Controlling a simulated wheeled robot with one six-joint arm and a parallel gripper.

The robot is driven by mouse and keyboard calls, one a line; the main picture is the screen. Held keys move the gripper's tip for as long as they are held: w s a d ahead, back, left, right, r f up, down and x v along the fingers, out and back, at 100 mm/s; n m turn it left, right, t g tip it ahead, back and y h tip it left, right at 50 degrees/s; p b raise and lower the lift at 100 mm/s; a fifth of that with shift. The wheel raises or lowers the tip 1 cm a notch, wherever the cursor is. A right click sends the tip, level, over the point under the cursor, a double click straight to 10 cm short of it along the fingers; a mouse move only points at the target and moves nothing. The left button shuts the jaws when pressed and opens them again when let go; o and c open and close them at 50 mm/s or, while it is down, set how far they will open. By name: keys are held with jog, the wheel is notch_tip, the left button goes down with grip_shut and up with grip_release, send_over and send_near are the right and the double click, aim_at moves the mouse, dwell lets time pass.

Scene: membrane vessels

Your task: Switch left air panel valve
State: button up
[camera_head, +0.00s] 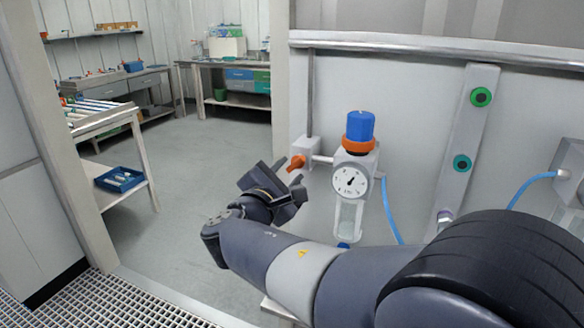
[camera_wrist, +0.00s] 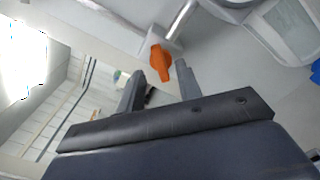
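The air panel valve has an orange handle (camera_head: 297,163) on a small grey body, left of the regulator with the blue knob (camera_head: 360,126) and round gauge (camera_head: 350,181). The handle also shows in the wrist view (camera_wrist: 161,62), hanging down from its body. My gripper (camera_head: 289,181) is just below and left of the handle in the head view. In the wrist view my gripper (camera_wrist: 161,73) has its two fingers apart, with the handle's lower end near the gap between the tips. Contact cannot be told. Nothing is held.
A vertical pipe (camera_head: 310,92) rises above the valve. Blue hose (camera_head: 389,210) hangs right of the gauge. A grey strip with green-ringed buttons (camera_head: 481,97) is farther right. A bench with a blue tray (camera_head: 119,179) stands left, with open floor (camera_head: 190,235) between.

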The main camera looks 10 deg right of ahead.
aim_at(296, 164)
jog(key=shift+x, duration=1.35)
jog(key=shift+c, duration=0.2)
grip_shut()
